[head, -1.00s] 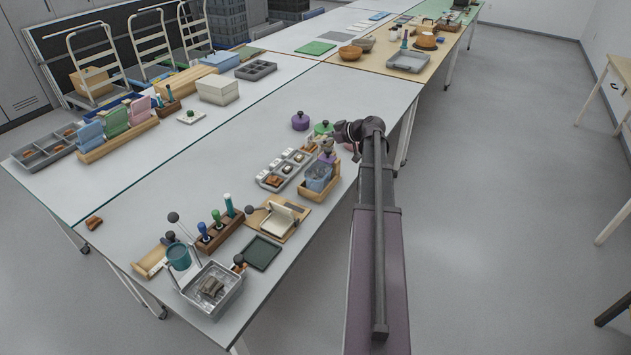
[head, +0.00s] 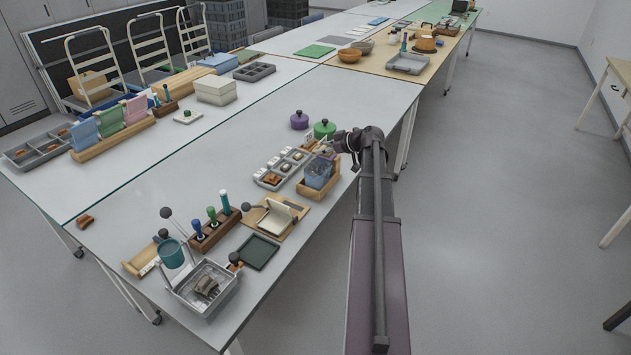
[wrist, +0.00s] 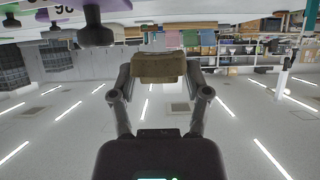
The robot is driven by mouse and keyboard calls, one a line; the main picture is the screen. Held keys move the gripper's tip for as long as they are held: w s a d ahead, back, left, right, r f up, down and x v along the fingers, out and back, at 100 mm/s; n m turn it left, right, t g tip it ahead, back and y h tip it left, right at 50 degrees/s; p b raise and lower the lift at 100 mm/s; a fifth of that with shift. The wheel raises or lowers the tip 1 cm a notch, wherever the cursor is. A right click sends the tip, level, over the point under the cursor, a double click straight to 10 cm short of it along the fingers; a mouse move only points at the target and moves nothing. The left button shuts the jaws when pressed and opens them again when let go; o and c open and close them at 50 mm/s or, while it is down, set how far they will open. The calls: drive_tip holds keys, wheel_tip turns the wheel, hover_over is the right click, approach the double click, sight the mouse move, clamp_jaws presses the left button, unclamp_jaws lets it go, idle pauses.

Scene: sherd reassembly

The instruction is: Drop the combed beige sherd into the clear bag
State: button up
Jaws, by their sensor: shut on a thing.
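My gripper (wrist: 158,76) is shut on the combed beige sherd (wrist: 158,68), a brownish block held between the two fingertips in the wrist view. In the head view my gripper (head: 328,150) is small, just above and behind the clear bag (head: 318,172). The bag looks bluish and see-through and stands in a wooden holder (head: 322,190) near the table's right edge. The bag cannot be made out in the wrist view.
A grey compartment tray (head: 282,168) with several sherds lies left of the bag. A wooden board (head: 272,217) and dark green tray (head: 258,252) lie in front. The table's middle left is clear.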

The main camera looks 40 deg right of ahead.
drive_tip(key=o, duration=1.2)
drive_tip(key=shift+r, duration=0.1)
